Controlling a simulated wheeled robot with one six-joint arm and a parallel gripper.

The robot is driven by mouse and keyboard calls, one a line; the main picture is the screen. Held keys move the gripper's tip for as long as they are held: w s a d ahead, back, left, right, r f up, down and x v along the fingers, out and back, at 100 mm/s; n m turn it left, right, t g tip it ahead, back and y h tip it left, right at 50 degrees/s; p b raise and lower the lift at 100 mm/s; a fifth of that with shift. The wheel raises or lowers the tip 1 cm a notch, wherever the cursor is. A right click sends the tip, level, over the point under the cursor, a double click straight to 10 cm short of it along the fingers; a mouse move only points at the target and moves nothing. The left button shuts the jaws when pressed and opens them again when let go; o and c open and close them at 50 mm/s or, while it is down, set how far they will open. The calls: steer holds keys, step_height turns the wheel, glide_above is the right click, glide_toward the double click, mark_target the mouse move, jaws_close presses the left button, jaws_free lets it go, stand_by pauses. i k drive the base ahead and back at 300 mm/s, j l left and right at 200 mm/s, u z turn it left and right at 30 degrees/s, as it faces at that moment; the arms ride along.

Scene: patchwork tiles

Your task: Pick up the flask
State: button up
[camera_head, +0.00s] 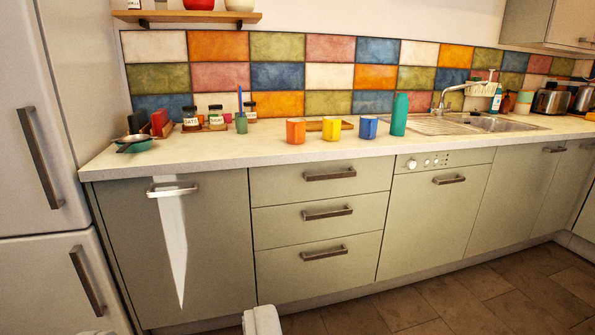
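The flask (400,114) is a teal, upright bottle with a narrower top. It stands on the pale worktop (225,147), just right of a blue mug (368,127) and left of the sink. My gripper (180,325) shows only as two pale fingertips at the bottom edge, the left one barely in view. They are wide apart with nothing seen between them. The gripper is well short of the worktop and far from the flask.
An orange mug (295,131) and a yellow mug (331,128) stand left of the flask. Jars, a pencil cup (241,123) and a teal bowl (134,145) are further left. The sink (492,123) is right. The floor is clear.

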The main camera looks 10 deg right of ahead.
mark_target(400, 105)
steer(key=i+l, duration=0.15)
steer(key=i, duration=0.35)
steer(key=i+l, duration=0.15)
steer(key=i, duration=0.3)
steer(key=i+l, duration=0.15)
steer(key=i, duration=0.35)
steer(key=i+l, duration=0.1)
steer(key=l, duration=0.25)
steer(key=i+l, duration=0.15)
steer(key=l, duration=0.2)
steer(key=i+l, duration=0.1)
steer(key=l, duration=0.25)
steer(key=i+l, duration=0.1)
steer(key=l, duration=0.25)
steer(key=i+l, duration=0.15)
steer(key=l, duration=0.7)
